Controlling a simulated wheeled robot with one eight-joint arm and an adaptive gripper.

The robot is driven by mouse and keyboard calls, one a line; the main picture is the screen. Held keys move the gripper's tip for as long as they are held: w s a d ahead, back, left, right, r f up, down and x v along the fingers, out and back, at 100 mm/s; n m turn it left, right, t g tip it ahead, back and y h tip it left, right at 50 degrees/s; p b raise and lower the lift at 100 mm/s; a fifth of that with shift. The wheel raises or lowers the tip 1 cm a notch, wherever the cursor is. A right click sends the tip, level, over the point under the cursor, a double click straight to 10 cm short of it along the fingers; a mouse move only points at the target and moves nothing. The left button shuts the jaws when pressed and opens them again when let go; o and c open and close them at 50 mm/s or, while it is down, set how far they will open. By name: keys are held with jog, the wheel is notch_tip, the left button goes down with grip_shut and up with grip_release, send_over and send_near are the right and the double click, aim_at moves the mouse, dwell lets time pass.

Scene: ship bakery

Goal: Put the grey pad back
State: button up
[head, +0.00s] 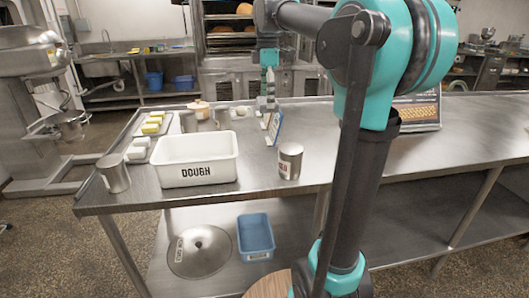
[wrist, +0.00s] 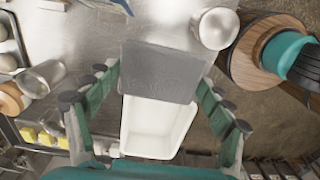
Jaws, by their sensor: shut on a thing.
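The grey pad (wrist: 160,72) is a flat rectangle between the two fingers of my gripper (wrist: 162,78) in the wrist view. My gripper is shut on it. In the head view my gripper (head: 268,103) is above the table, behind and right of the white DOUGH bin.
The white DOUGH bin (head: 197,162) stands at the front left of the steel table (head: 345,162). A labelled can (head: 290,161) stands to its right and a metal cup (head: 115,173) to its left. Yellow blocks (head: 152,124) lie on a tray behind. A blue bin (head: 256,237) is on the lower shelf.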

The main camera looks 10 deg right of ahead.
notch_tip(320, 180, down, 20)
jog(key=shift+r, duration=0.1)
dwell(0.5)
jog(key=o, duration=1)
notch_tip(320, 180, up, 12)
